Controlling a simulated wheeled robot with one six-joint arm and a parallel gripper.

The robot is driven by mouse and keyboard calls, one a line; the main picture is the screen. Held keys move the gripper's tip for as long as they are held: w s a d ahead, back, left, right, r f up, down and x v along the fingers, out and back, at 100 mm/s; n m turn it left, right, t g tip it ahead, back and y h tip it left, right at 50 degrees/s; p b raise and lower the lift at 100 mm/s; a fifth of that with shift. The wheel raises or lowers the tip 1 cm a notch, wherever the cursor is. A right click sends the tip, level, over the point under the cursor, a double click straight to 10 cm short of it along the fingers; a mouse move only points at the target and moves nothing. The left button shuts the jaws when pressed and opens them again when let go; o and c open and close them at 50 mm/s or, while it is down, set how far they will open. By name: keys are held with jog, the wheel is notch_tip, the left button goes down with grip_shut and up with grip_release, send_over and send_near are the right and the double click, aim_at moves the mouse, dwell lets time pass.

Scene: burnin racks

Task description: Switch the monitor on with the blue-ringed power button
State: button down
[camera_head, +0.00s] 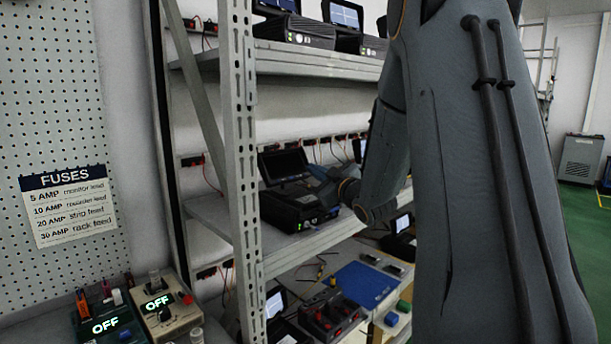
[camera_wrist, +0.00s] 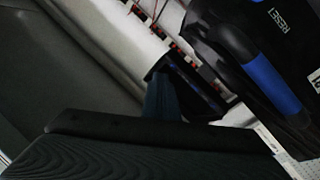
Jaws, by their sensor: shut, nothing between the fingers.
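A black monitor unit (camera_head: 290,212) with a raised dark screen (camera_head: 285,164) stands on the middle shelf. Small lights show low on its front, but I cannot make out a blue-ringed button. My gripper (camera_head: 322,187) is shut and empty, at the upper right of the unit; I cannot tell whether it touches. My arm hides the shelf to its right. In the wrist view, a dark ribbed finger fills the lower part. A black casing with a RESET label (camera_wrist: 280,20) and a blue bar (camera_wrist: 272,84) shows at upper right; any button there is hidden or out of frame.
The rack's perforated upright (camera_head: 243,170) stands left of the unit. More units (camera_head: 294,30) sit on the upper shelf. A blue mat (camera_head: 362,284) and a red-knobbed box (camera_head: 330,318) lie below. Two fuse boxes (camera_head: 163,312) reading OFF stand at lower left.

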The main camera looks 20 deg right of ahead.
jog(key=shift+w+a+f+b, duration=0.1)
jog(key=shift+w+f+b, duration=0.2)
jog(key=shift+w+b, duration=0.1)
